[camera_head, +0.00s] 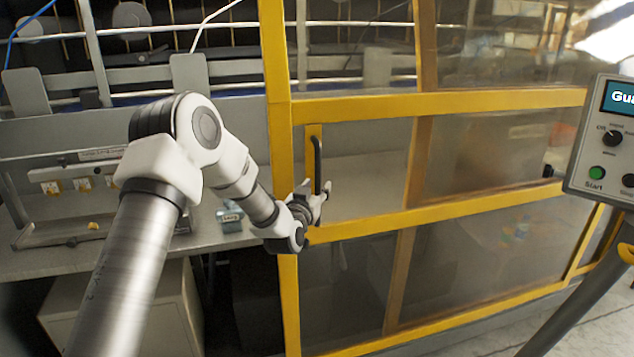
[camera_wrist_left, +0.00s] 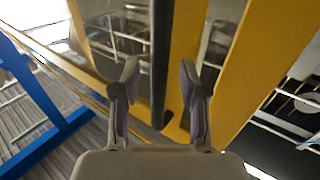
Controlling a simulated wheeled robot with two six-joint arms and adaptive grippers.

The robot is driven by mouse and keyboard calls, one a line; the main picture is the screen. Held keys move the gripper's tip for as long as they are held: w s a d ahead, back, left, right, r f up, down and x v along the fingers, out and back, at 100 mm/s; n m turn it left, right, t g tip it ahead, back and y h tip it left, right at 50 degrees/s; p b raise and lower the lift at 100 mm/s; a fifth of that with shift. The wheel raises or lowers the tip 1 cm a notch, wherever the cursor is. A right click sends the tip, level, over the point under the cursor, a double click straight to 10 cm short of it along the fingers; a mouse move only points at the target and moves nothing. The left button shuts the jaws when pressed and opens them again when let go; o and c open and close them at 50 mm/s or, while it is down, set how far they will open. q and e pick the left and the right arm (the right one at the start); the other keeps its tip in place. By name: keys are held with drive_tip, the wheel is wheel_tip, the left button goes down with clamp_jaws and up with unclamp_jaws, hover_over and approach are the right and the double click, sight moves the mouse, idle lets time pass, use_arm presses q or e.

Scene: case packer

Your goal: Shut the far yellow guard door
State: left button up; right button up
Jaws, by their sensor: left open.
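The yellow guard door (camera_head: 430,222) has a yellow frame with clear panels. Its black bar handle (camera_head: 318,165) stands upright near the door's left edge. My left gripper (camera_head: 322,196) is at the lower end of this handle. In the left wrist view the gripper (camera_wrist_left: 158,80) is open, and the black handle (camera_wrist_left: 160,60) runs between its two fingers. I cannot tell whether either finger touches it. The yellow frame (camera_wrist_left: 255,65) lies behind the fingers. To the left of the door's edge the machine's inside shows uncovered in the head view. My right gripper is not in view.
A control panel (camera_head: 606,140) with a screen, knobs and a green button stands at the right on a dark post. A grey bench (camera_head: 50,262) with a small box (camera_head: 229,219) is at the left. A blue frame (camera_wrist_left: 45,110) shows in the left wrist view.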

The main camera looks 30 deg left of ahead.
use_arm(q)
drive_tip(key=shift+w+a+r, duration=0.1)
drive_tip(key=shift+w, duration=0.3)
drive_tip(key=shift+w+a+f, duration=0.15)
drive_tip(key=shift+w+f, duration=0.3)
drive_tip(key=shift+w, duration=0.1)
drive_tip(key=shift+s+r, duration=0.15)
clamp_jaws()
